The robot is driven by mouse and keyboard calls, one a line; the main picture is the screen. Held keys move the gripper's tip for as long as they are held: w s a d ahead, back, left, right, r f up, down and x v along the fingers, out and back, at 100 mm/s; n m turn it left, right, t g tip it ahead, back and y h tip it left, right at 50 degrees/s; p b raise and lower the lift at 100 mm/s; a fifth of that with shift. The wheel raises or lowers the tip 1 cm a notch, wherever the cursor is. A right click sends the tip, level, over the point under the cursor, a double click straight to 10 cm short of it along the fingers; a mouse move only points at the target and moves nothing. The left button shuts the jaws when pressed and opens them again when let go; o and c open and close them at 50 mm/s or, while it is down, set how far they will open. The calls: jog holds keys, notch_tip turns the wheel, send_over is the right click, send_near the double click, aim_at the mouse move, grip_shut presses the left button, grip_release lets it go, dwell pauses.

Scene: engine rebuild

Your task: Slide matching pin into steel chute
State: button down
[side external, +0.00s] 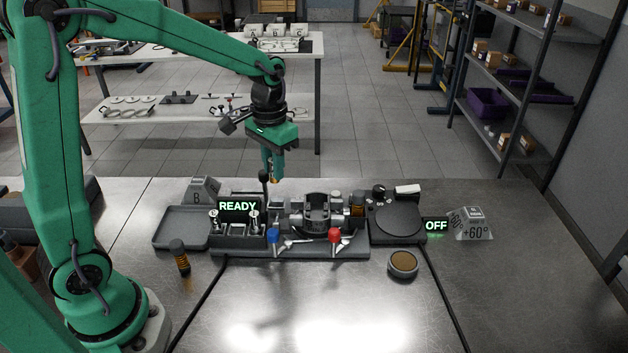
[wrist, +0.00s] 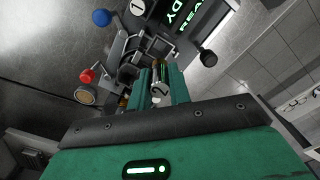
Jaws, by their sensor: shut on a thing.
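My gripper (side external: 273,172) hangs above the back of the dark fixture (side external: 318,253). It is shut on a small metal pin, whose silver end (wrist: 157,97) shows between the green fingers (wrist: 166,86) in the wrist view. A mark on that end is too small to read surely. In the side view only a small brass-coloured tip (side external: 275,181) shows below the fingers. Two silver pins (side external: 214,218) (side external: 254,219) stand in a rack under the READY sign (side external: 238,206). I cannot tell surely which part is the steel chute.
Blue (side external: 273,236) and red (side external: 335,235) knobs stand at the fixture's front. A black-knobbed lever (side external: 264,177) rises close to my gripper. A round dark plate (side external: 398,222) is at right, an empty tray (side external: 181,229) at left. The front table is mostly clear.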

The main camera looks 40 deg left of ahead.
aim_at(275, 182)
jog(key=shift+f, duration=0.1)
jog(key=shift+f, duration=2.25)
jog(key=shift+f, duration=1.3)
dwell(1.8)
dwell(0.4)
jog(key=c, duration=0.8)
grip_release()
jog(key=shift+r, duration=0.2)
jog(key=shift+r, duration=3.8)
